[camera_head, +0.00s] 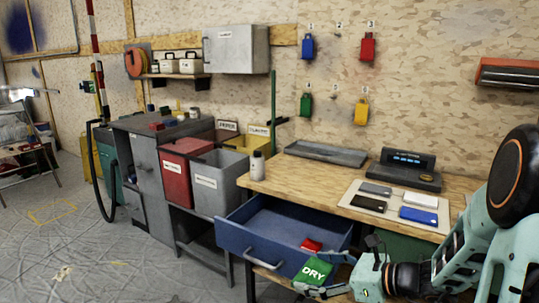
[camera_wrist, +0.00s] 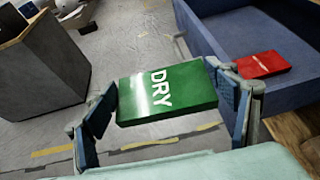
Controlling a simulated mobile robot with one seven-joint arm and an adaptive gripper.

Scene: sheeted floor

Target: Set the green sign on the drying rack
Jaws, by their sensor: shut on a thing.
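The green sign, a flat block with white "DRY" lettering, shows in the head view (camera_head: 314,271) and the wrist view (camera_wrist: 168,92). My gripper (camera_head: 328,272) is shut on it; in the wrist view (camera_wrist: 165,98) the blue-padded fingers are at its left and right ends. The sign is held in the air just in front of the open blue drawer, lettering facing up. A folding stand with shelves (camera_head: 22,152) at the far left of the head view may be the drying rack; it is small and partly cut off by the frame.
The open blue drawer (camera_head: 262,235) holds a red block (camera_head: 311,245). The wooden bench (camera_head: 280,178) bears a grey tray (camera_head: 326,153), a bottle (camera_head: 257,167) and a board with several cards. Bins (camera_head: 214,182) and a grey cabinet (camera_head: 150,165) stand left. The sheeted floor (camera_head: 85,250) is open.

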